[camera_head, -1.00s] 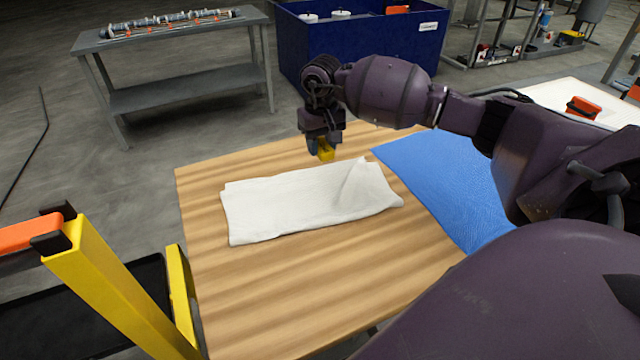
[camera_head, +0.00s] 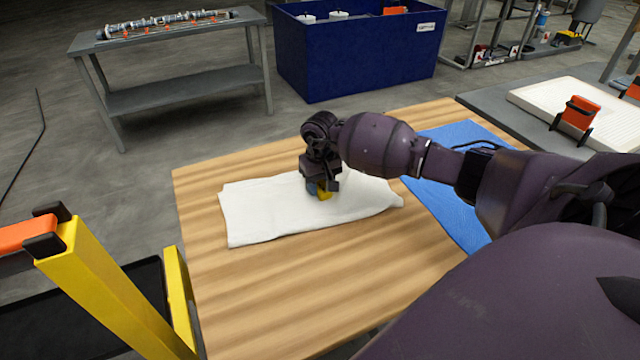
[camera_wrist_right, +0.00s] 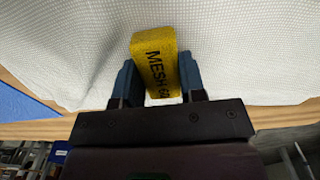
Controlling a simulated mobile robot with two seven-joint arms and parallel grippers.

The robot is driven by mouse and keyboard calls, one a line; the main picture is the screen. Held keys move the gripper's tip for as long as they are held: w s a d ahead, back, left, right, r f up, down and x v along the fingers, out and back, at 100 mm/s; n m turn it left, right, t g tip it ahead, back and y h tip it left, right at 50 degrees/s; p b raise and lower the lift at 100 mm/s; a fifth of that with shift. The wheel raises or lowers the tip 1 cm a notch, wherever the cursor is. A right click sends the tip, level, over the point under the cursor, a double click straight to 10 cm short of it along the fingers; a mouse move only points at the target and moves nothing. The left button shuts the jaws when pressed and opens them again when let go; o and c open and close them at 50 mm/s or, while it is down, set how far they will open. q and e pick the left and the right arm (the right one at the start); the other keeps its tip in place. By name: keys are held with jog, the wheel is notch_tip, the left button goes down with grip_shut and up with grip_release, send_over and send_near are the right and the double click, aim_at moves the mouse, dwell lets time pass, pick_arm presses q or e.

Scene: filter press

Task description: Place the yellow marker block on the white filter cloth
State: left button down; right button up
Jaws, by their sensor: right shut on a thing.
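The yellow marker block (camera_head: 324,194) is between the fingers of my right gripper (camera_head: 318,188), over the white filter cloth (camera_head: 265,210) on the wooden table. In the right wrist view the block (camera_wrist_right: 155,62), lettered "MESH" with the rest partly hidden, sits between the blue fingers of the gripper (camera_wrist_right: 155,85). The cloth (camera_wrist_right: 60,50) fills most of that view behind it. The block is at or just above the cloth; I cannot tell if it touches. My left gripper is not in view.
A blue mat (camera_head: 445,200) lies on the table (camera_head: 330,290) right of the cloth, partly under my right arm. A yellow post with an orange bar (camera_head: 100,280) stands at the left. A blue bin (camera_head: 355,55) and grey bench (camera_head: 180,90) stand behind. Bare wood lies in front of the cloth.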

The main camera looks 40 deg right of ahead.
aim_at(320, 185)
jog(key=shift+s+f+b, duration=0.1)
jog(key=shift+f+b, duration=0.3)
jog(key=shift+f, duration=0.15)
jog(key=o, duration=0.9)
jog(key=shift+a, duration=0.1)
jog(key=shift+s+f, duration=0.1)
jog(key=r+p, duration=0.1)
jog(key=r, duration=1.2)
jog(key=shift+w+r, duration=0.2)
